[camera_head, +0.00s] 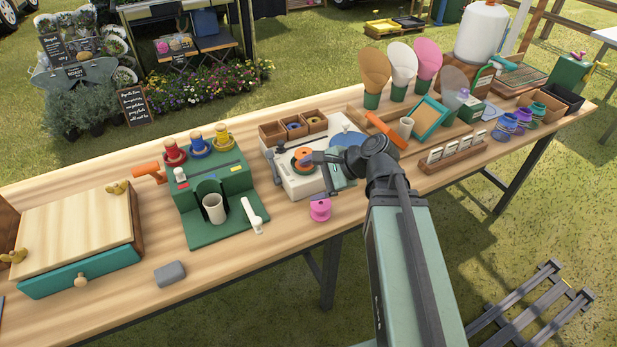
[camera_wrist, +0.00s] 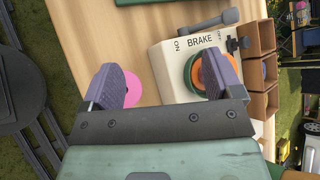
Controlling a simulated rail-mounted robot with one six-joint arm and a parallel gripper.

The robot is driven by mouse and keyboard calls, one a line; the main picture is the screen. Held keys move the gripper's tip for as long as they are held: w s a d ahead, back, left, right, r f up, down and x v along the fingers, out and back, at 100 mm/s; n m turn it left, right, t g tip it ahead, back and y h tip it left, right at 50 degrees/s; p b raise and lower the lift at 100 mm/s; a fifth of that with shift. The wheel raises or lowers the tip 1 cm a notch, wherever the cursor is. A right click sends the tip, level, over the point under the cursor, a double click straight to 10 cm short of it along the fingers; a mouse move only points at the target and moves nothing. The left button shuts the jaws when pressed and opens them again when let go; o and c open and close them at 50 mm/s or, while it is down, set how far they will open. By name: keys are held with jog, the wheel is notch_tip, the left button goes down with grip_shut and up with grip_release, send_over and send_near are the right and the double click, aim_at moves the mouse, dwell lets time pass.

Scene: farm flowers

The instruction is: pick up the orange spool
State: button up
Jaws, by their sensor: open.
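The orange spool (camera_head: 302,154) sits on a green round base (camera_head: 304,165) on the white brake machine (camera_head: 298,184). In the wrist view the orange spool (camera_wrist: 196,73) shows inside the green ring, partly hidden behind the right finger. My gripper (camera_head: 322,173) is open and empty, above the near right part of the machine. In the wrist view the gripper (camera_wrist: 160,75) has its fingers wide apart, with bare table and the machine's edge between them. I cannot tell whether a finger touches the spool.
A pink spool (camera_head: 320,210) lies at the table's front edge, beside the left finger in the wrist view. Small wooden boxes (camera_head: 272,131) stand behind the machine. A green stand with coloured spools (camera_head: 214,185) is to the left.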

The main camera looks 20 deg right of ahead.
aim_at(304, 153)
jog(key=d+f+m+t+b, duration=0.1)
jog(key=m+b, duration=0.1)
jog(key=w+d+f+m+t+y+b, duration=0.1)
jog(key=m+b, duration=0.1)
jog(key=w+d+f+m+t+y+b, duration=0.1)
jog(key=m+b, duration=0.1)
jog(key=shift+w+d+t, duration=0.1)
jog(key=shift+d+t, duration=0.2)
jog(key=shift+d, duration=0.1)
jog(key=w+d+r+m+t+y+b, duration=0.1)
jog(key=d+r+m+t+y+b, duration=0.1)
jog(key=d+m+t+b, duration=0.3)
jog(key=shift+m+g, duration=0.5)
jog(key=shift+m, duration=0.1)
jog(key=p+x, duration=0.1)
jog(key=x, duration=0.4)
jog(key=p+x, duration=0.1)
jog(key=x, duration=0.5)
jog(key=shift+s+a+f, duration=0.15)
jog(key=shift+a+f, duration=0.05)
jog(key=shift+a, duration=0.15)
jog(key=c, duration=1)
notch_tip(304, 153, up, 20)
jog(key=p, duration=2)
